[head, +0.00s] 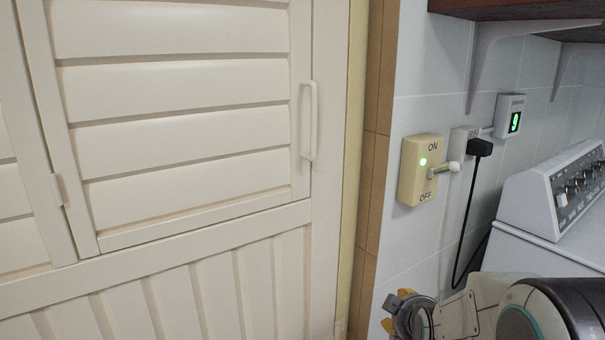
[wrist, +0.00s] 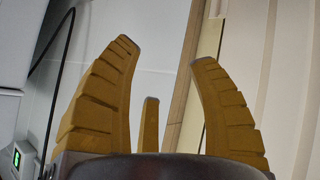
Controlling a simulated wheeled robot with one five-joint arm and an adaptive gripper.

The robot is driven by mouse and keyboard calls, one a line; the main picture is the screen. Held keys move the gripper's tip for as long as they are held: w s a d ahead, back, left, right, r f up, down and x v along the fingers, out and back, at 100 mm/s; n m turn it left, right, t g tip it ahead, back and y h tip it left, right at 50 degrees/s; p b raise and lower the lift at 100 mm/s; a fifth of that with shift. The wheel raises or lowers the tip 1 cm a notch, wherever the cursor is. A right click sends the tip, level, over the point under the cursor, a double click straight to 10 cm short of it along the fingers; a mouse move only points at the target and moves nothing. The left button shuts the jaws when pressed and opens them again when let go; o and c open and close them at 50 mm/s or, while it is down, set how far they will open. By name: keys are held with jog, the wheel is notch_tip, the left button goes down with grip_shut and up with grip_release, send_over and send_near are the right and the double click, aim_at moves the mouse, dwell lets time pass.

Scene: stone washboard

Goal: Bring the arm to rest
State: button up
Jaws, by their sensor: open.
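My gripper (wrist: 164,52) shows in the wrist view with its yellow fingers spread apart. Nothing is between them. White tiled wall, a tan strip and a pale panelled surface lie beyond the fingertips. In the head view my arm comes in at the lower right, below the wall switch. Small brownish parts at its left end seem to be fingers, mostly hidden.
A cream ON/OFF switch box (head: 415,174) has a lit green light and a lever sticking out to the right. A black plug (head: 480,147) and cord hang beside it. A white machine (head: 545,195) stands right. A louvred door (head: 170,135) fills the left.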

jog(key=s+a+r+m+g+p, duration=0.2)
jog(key=s+r+g+p, duration=0.1)
jog(key=s+r+p, duration=0.4)
jog(key=s+a+r+m+g+p, duration=0.2)
jog(key=s+r+p, duration=0.6)
jog(key=s+r, duration=0.5)
jog(key=s+m+g, duration=0.1)
jog(key=s, duration=0.7)
jog(key=shift+s+y, duration=0.35)
jog(key=shift+y, duration=0.05)
